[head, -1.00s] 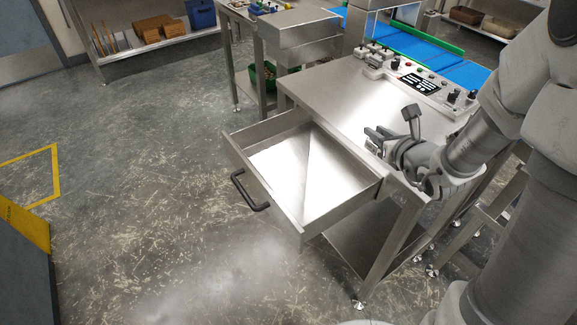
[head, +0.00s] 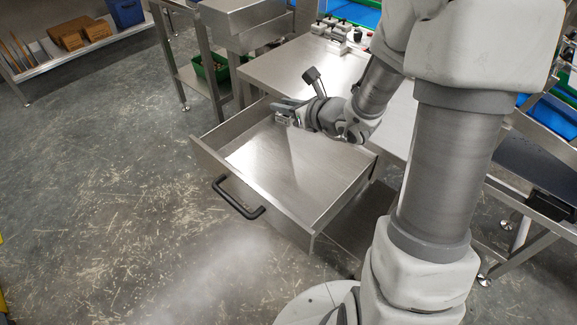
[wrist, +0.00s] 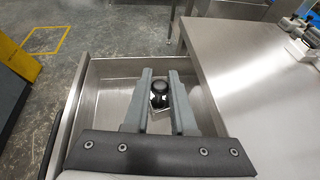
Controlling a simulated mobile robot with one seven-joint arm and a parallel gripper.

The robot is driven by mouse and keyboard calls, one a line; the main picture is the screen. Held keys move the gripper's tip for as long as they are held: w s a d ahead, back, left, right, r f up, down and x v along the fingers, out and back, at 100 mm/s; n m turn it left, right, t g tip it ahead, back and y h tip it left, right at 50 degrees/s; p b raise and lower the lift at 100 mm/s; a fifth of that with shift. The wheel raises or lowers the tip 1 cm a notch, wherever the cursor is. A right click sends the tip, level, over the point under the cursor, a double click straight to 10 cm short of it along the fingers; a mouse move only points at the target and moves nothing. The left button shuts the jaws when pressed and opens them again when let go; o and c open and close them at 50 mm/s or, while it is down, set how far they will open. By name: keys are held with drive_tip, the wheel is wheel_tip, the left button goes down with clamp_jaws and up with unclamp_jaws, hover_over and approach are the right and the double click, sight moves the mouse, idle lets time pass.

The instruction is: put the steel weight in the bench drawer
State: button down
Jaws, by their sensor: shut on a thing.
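The bench drawer (head: 228,182) is pulled open from the steel bench, with its black handle (head: 238,198) at the front. It looks empty inside. My gripper (head: 280,112) is over the back part of the drawer. In the wrist view its two grey fingers (wrist: 162,95) are shut on the steel weight (wrist: 160,98), which has a dark round knob on top. The weight appears held above the drawer floor (wrist: 110,105). In the head view the weight (head: 283,119) is small and mostly covered by the fingers.
A green bin (head: 212,68) sits under the neighbouring table. The floor in front of the drawer is clear.

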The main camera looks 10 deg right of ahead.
drive_tip(key=f+b, duration=0.1)
drive_tip(key=w+f+n+y+b, duration=0.1)
drive_tip(key=f, duration=0.1)
drive_tip(key=shift+w+f+g, duration=0.15)
drive_tip(key=shift+g, duration=0.15)
drive_tip(key=shift+w+f+n+y+b, duration=0.15)
drive_tip(key=shift+f+n+y+b, duration=0.15)
drive_tip(key=shift+f+y+b, duration=0.2)
drive_tip(key=b, duration=0.4)
hover_over(284, 157)
wheel_tip(284, 157, down, 10)
drive_tip(key=shift+r, duration=0.1)
drive_tip(key=shift+f+b, duration=0.3)
drive_tip(key=shift+b, duration=0.1)
drive_tip(key=c, duration=0.7)
unclamp_jaws()
drive_tip(key=shift+r, duration=0.1)
drive_tip(key=shift+c, duration=0.2)
drive_tip(key=shift+r, duration=0.1)
